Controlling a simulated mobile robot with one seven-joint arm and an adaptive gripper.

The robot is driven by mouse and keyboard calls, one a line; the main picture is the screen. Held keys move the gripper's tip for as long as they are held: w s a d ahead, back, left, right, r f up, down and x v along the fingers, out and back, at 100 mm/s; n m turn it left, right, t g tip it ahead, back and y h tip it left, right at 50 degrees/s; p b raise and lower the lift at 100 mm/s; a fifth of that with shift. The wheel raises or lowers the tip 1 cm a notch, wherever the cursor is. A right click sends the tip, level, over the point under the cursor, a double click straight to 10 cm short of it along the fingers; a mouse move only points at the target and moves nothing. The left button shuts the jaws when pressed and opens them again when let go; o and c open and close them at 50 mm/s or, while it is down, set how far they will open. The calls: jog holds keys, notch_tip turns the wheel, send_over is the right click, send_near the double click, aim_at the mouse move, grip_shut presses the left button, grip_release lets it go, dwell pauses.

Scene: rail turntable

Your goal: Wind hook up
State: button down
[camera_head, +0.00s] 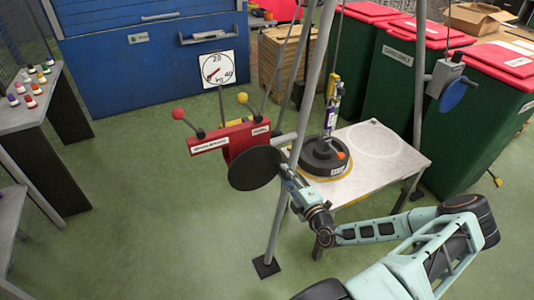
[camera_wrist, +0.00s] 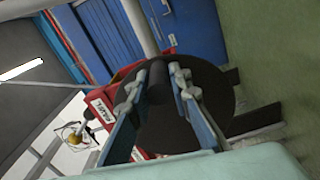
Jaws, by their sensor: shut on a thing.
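A red winch box (camera_head: 232,140) with levers is fixed to a metal frame leg. A black crank disc (camera_head: 254,170) faces out from it; it fills the middle of the wrist view (camera_wrist: 205,110). My gripper (camera_head: 284,170) is at the disc's right side. In the wrist view my gripper (camera_wrist: 157,80) is shut on the dark crank handle (camera_wrist: 156,95), one finger on each side. A yellow hook block (camera_head: 334,86) hangs on a line above a round black weight (camera_head: 320,160) on the table. I cannot tell whether the hook joins the weight.
The grey table (camera_head: 405,160) has a pale circle marked at its right. A second winch with a blue disc (camera_head: 453,96) is on the right frame leg. Green bins (camera_head: 390,75) stand behind. Floor at left is clear.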

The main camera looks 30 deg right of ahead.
jog(key=shift+s+f, duration=0.15)
jog(key=shift+f, duration=0.4)
jog(key=f+m, duration=0.1)
jog(key=f+m+b, duration=0.1)
jog(key=m, duration=0.1)
jog(key=shift+a+f, duration=0.1)
jog(key=shift+a, duration=0.3)
jog(key=shift+a+f+m, duration=0.1)
jog(key=shift+m, duration=0.3)
jog(key=shift+f+b, duration=0.1)
jog(key=shift+b, duration=0.2)
jog(key=shift+a+f+m+b, duration=0.5)
jog(key=shift+f+m, duration=0.2)
jog(key=shift+m, duration=0.4)
jog(key=shift+a+f+m, duration=0.3)
jog(key=shift+a+m, duration=0.15)
jog(key=shift+m, duration=0.25)
